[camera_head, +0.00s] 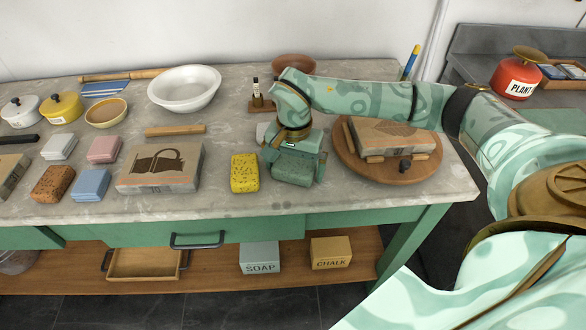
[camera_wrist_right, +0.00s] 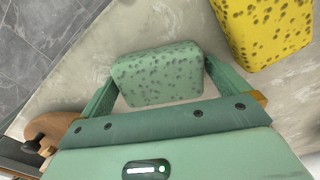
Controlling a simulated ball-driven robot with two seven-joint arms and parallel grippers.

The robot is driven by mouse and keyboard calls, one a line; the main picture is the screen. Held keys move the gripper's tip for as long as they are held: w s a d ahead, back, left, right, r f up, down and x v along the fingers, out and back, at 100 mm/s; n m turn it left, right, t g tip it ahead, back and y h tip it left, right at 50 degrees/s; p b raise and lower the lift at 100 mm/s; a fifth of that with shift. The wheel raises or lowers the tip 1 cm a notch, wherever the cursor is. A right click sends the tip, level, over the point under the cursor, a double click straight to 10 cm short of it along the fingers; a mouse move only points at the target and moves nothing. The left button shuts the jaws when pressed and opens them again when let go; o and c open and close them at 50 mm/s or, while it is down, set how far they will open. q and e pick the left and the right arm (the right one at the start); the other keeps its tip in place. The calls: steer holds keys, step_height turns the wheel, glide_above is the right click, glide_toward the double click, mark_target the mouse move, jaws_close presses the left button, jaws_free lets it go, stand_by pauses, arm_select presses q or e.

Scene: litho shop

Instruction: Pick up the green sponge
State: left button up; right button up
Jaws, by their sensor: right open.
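The green sponge (camera_head: 292,169) lies on the worktable near its front edge, just right of a yellow sponge (camera_head: 244,173). My right gripper (camera_head: 296,172) is over it from above, with one finger on each side. In the right wrist view the green sponge (camera_wrist_right: 158,76) sits between the two open fingers (camera_wrist_right: 160,88). The yellow sponge also shows in the right wrist view (camera_wrist_right: 262,28), close beyond one finger. My left gripper is not in view.
A round wooden board (camera_head: 424,168) with a stone slab (camera_head: 390,134) stands close right of the gripper. A larger slab (camera_head: 160,168) lies left of the yellow sponge. A white bowl (camera_head: 184,89) and a small bottle (camera_head: 257,94) stand behind. The table's front edge (camera_head: 220,215) is near.

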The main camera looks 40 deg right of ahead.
mark_target(294, 164)
steer(key=c, duration=0.9)
steer(key=shift+r, duration=0.1)
steer(key=shift+r, duration=0.2)
step_height(294, 164, up, 3)
steer(key=shift+f+p, duration=0.1)
steer(key=shift+p, duration=0.7)
steer(key=s+r+p, duration=0.1)
steer(key=r, duration=0.1)
steer(key=s+r, duration=0.2)
steer(key=s+r+p, duration=0.1)
steer(key=s+r, duration=0.1)
steer(key=shift+d+r+p, duration=0.2)
steer(key=shift+r+p, duration=0.05)
steer(key=shift+p, duration=0.1)
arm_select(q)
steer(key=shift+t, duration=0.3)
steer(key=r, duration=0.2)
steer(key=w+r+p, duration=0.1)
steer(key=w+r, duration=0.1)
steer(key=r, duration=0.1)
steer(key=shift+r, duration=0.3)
arm_select(e)
steer(key=s+r, duration=0.1)
steer(key=s, duration=0.2)
steer(key=s+r, duration=0.1)
steer(key=s, duration=0.2)
steer(key=s+r, duration=0.1)
steer(key=s, duration=0.2)
steer(key=shift+d+r, duration=0.15)
steer(key=shift+d, duration=0.15)
